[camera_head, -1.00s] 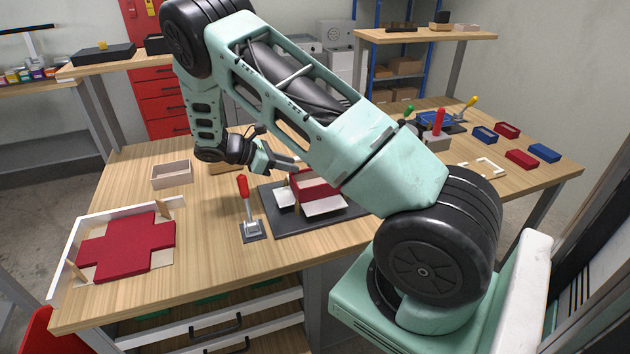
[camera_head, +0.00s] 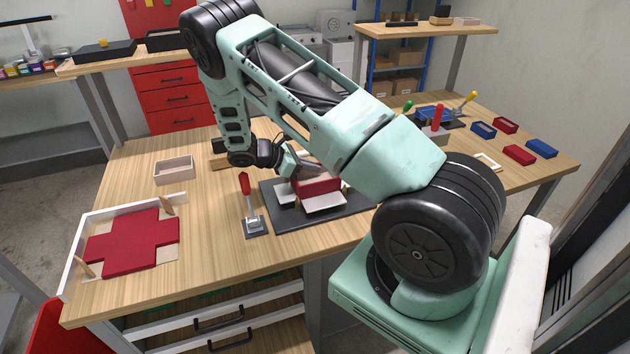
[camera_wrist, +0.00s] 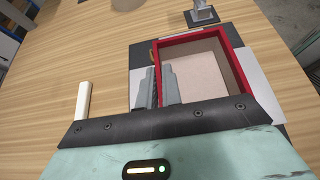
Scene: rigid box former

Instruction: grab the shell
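The shell appears as an open box with red outer walls and a beige inside, on the dark former plate. It shows in the head view (camera_head: 318,184) and large in the wrist view (camera_wrist: 200,72). My gripper (camera_wrist: 160,68) is at its left wall in the wrist view, with one finger on the outer side and one towards the inside. The gap between the fingers is narrow, and whether they touch the wall is hidden. In the head view my gripper (camera_head: 300,165) is at the box's back left, partly hidden by my arm.
White flaps (camera_head: 325,203) flank the box on the dark plate (camera_head: 290,222). A red-handled lever clamp (camera_head: 252,218) stands in front left. A beige open box (camera_head: 174,170) and a red cross-shaped sheet (camera_head: 130,243) lie left. Small red and blue boxes (camera_head: 484,130) lie right.

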